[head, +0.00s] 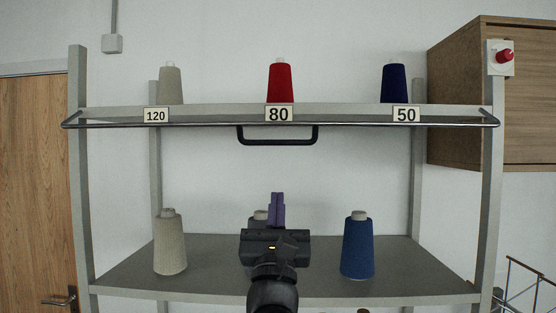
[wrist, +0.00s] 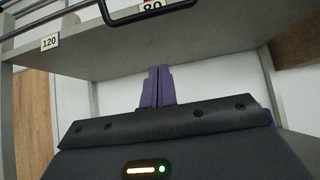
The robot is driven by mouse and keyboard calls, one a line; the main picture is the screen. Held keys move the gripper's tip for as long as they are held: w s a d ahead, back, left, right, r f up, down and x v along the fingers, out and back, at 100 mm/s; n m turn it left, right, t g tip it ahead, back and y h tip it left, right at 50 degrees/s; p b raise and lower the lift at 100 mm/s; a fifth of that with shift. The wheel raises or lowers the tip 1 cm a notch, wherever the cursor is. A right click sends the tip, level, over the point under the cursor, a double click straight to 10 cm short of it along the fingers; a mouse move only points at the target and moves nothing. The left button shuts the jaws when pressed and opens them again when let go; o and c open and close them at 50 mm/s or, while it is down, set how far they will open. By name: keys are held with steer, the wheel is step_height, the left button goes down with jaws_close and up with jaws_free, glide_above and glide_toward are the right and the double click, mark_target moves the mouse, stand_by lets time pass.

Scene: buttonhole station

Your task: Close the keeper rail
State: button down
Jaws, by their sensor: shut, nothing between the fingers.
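The keeper rail (head: 200,125) is a thin dark metal bar across the front of the upper shelf, with a black U-shaped handle (head: 278,143) hanging below its middle. In the wrist view the rail (wrist: 35,12) and handle (wrist: 150,12) show at the top edge. My gripper (head: 277,198) has purple fingers pressed together, with nothing between them. It is below the handle and apart from it, in front of the gap between the shelves. In the wrist view the fingers (wrist: 157,75) point up toward the underside of the upper shelf.
The upper shelf holds a beige cone (head: 170,84), a red cone (head: 280,83) and a navy cone (head: 395,83) behind labels 120, 80 and 50. The lower shelf (head: 215,255) holds a beige cone (head: 170,243), a blue cone (head: 357,246) and one mostly hidden behind my gripper. Uprights (head: 80,180) flank both sides.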

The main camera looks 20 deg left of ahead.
mark_target(273, 124)
steer(key=w+r+p, duration=0.3)
steer(key=r+p, duration=0.5)
steer(key=p, duration=0.1)
steer(key=shift+w+a+r+y+p, duration=0.25)
steer(key=shift+a+r+y+p, duration=0.05)
steer(key=shift+a+r+p, duration=0.1)
stand_by(0.4)
steer(key=shift+s+g+b, duration=0.2)
steer(key=shift+g+b, duration=0.1)
steer(key=shift+b, duration=0.35)
steer(key=shift+s, duration=0.1)
